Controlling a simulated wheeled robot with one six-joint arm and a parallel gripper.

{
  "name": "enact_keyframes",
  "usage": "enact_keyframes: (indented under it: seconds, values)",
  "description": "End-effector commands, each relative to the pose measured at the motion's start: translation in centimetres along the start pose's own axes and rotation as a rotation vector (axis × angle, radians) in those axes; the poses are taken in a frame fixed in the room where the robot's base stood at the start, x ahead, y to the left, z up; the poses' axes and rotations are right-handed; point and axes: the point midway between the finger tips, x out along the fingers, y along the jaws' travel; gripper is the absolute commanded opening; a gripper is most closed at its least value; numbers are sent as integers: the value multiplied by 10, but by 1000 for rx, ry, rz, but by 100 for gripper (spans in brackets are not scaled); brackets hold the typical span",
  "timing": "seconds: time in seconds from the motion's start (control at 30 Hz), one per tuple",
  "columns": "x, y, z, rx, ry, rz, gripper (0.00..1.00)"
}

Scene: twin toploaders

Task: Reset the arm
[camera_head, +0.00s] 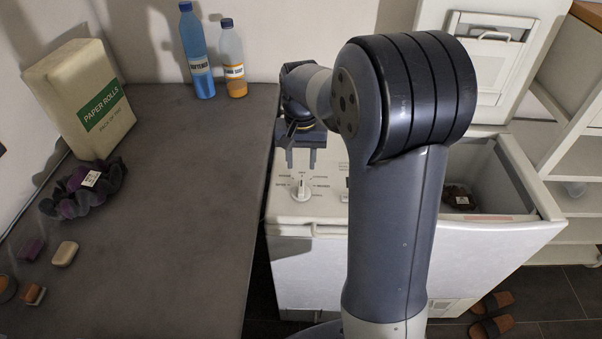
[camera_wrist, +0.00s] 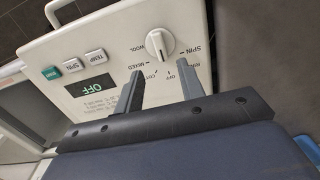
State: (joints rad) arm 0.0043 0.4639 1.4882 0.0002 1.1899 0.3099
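My gripper (camera_head: 301,158) is above the control panel of the white toploader washer (camera_head: 310,270). Its two fingers are apart, with nothing between them. In the wrist view my gripper (camera_wrist: 163,90) points at the panel (camera_wrist: 110,45), and the white dial (camera_wrist: 158,44) lies just beyond the fingertips. The dial also shows in the head view (camera_head: 300,190), below the fingers. The wrist view shows a display reading OFF (camera_wrist: 92,88) and a green button (camera_wrist: 51,72). My arm stands in front of part of the washer and hides some of the panel.
A dark counter (camera_head: 180,220) lies left of the washer. It carries a paper rolls pack (camera_head: 80,100), two bottles (camera_head: 198,60) (camera_head: 233,62), dark cloth (camera_head: 85,190) and soap bars (camera_head: 65,254). The washer's open tub (camera_head: 490,180) holds a dark item (camera_head: 459,197). Slippers (camera_head: 492,316) lie on the floor.

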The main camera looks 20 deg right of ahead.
Motion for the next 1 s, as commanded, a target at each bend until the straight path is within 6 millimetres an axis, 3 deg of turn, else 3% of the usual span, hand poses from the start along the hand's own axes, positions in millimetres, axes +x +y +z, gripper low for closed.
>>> enact_keyframes:
  seconds: [0.2,0.57,0.77,1.0]
  values:
    - [-18,0,0,0,0,0,37]
    - [-18,0,0,0,-1,0,37]
    - [0,0,0,0,-4,1,37]
    - [46,0,1,0,-6,2,37]
